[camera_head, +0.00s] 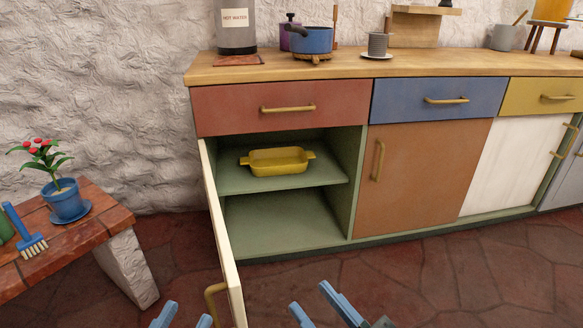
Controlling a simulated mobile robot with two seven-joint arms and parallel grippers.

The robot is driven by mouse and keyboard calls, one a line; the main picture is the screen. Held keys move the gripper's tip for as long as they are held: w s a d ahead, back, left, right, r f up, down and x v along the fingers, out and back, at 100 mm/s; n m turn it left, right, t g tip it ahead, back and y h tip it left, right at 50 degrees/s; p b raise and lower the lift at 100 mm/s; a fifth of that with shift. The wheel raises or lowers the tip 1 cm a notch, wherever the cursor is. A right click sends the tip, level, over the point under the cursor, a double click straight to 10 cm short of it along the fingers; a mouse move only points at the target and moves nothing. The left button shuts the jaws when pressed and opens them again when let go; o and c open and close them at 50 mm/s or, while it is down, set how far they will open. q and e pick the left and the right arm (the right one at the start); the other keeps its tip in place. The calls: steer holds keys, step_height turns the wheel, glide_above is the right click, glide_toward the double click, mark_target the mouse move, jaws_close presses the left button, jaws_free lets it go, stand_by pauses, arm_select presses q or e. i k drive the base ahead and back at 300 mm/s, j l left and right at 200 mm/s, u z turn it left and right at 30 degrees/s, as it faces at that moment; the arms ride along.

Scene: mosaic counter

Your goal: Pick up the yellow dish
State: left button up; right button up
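The yellow dish (277,162) is a rectangular baking dish with a handle at each end. It sits upright on the upper shelf (330,175) inside the open left cupboard. My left gripper (181,316) is at the bottom edge, its two blue fingers apart with nothing seen between them. My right gripper (318,303) is also at the bottom, to its right, with its blue fingers apart and empty. Both grippers are low in the picture, well short of the dish. The rest of both grippers is mostly cut off by the frame.
The cream cupboard door (220,225) stands open toward me, its brass handle (214,300) near my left gripper. A red drawer (285,106) is shut above the opening. A brick bench (95,215) with a potted plant (66,200) stands at left. The lower shelf is empty.

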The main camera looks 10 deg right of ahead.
mark_target(265, 162)
steer(key=k+l, duration=0.1)
steer(key=l, duration=0.6)
steer(key=k+l+z, duration=0.1)
steer(key=l, duration=0.25)
steer(key=i+l, duration=0.15)
steer(key=l, duration=0.2)
steer(key=i+l+z, duration=0.1)
steer(key=l, duration=0.25)
steer(key=i+l, duration=0.2)
steer(key=i+j+z, duration=0.2)
steer(key=i, duration=1.1)
steer(key=i+l, duration=0.2)
steer(key=i+z, duration=0.05)
